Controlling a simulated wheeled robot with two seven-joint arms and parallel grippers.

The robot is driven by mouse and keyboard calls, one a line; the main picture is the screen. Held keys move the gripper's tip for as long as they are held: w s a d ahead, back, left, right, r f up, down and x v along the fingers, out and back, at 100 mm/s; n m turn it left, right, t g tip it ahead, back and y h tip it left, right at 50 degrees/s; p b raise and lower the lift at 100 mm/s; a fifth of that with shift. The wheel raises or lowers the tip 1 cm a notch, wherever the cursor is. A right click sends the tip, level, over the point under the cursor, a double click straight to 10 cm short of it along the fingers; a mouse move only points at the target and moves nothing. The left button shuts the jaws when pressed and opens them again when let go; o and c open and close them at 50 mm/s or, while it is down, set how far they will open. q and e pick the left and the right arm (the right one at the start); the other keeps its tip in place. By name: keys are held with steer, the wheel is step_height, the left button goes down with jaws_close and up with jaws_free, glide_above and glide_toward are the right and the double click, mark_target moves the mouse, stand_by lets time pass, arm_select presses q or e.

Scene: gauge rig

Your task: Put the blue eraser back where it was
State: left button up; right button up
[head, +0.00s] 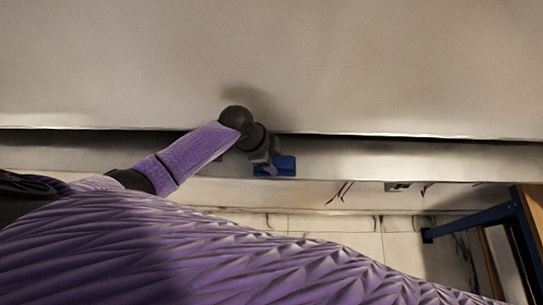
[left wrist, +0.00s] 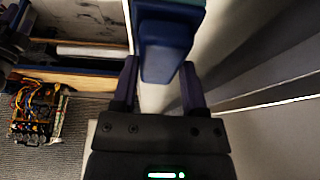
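The blue eraser (head: 286,167) shows in the head view at the end of my left arm, in front of a long pale ledge. My left gripper (head: 266,160) is at its left side and hides part of it. In the left wrist view, the dark blue eraser (left wrist: 166,55) lies between the two fingers of the left gripper (left wrist: 160,68). My right gripper is not in view.
A large pale panel (head: 330,60) fills the back, with a dark gap under it and the pale ledge (head: 350,158) below. A small grey item (head: 397,186) is at the ledge's lower edge. A blue frame (head: 470,219) stands right. Wired electronics (left wrist: 38,112) lie on grey floor.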

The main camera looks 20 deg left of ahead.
arm_select(q)
steer(key=o, duration=0.4)
steer(key=shift+w, duration=0.1)
steer(key=shift+r, duration=0.1)
steer(key=shift+a+r, duration=0.15)
steer(key=shift+r, duration=0.2)
steer(key=p+v, duration=0.1)
steer(key=v, duration=1)
steer(key=shift+p, duration=0.4)
steer(key=shift+r, duration=0.1)
